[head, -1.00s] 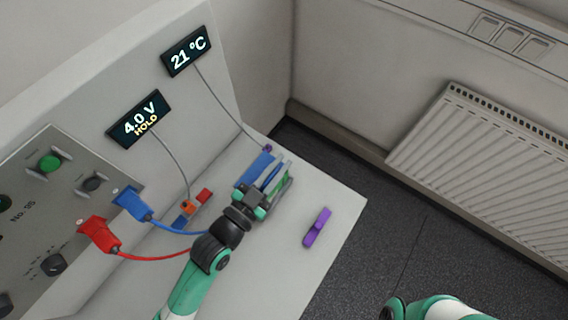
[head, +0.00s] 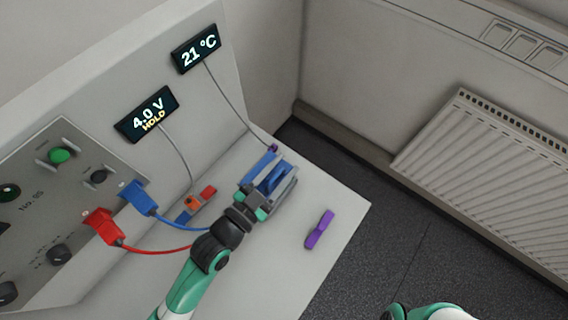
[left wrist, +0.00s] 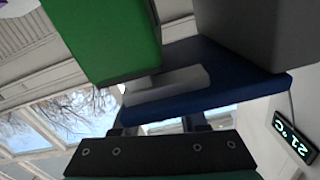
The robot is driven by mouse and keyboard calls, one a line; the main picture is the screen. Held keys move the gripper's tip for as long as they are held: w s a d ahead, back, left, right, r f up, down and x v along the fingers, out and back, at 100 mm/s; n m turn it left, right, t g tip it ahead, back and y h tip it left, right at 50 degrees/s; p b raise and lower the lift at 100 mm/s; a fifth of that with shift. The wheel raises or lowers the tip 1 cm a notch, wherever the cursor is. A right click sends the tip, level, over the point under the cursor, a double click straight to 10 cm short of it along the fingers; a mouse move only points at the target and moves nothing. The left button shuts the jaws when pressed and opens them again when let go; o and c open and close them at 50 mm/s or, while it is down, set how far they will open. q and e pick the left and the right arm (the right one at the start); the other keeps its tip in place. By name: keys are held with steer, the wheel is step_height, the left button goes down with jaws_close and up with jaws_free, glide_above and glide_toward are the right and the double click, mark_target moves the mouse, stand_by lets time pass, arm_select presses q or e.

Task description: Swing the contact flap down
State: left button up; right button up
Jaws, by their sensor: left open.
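The blue contact flap (head: 273,178) sits on the grey cell holder (head: 289,190) at the far end of the bench. In the left wrist view the blue flap (left wrist: 225,88) crosses the middle and carries a bare metal strip. My left gripper (head: 252,197) is open at the near end of the holder, close to the flap. The flap hides its fingertips in the wrist view, so contact cannot be told. My right gripper is not in view; only part of that arm shows.
A purple clip (head: 319,230) lies on the bench right of the holder. A red plug (head: 103,228) and a blue plug (head: 138,196) with cables are left of my arm. A small orange, red and blue part (head: 195,204) lies beside the gripper. The bench front is clear.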

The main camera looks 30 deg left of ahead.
arm_select(q)
steer(key=v, duration=0.7)
steer(key=w+r+t, duration=0.2)
steer(key=w+r, duration=0.3)
steer(key=r, duration=0.5)
step_height(320, 180, up, 37)
steer(key=n+t+y, duration=0.2)
steer(key=n+t, duration=0.2)
steer(key=t, duration=0.4)
glide_above(266, 188)
steer(key=w+a, duration=0.2)
steer(key=a, duration=0.2)
step_height(266, 188, up, 33)
steer(key=p, duration=3.2)
steer(key=shift+s+a+p, duration=0.2)
steer(key=shift+p, duration=0.1)
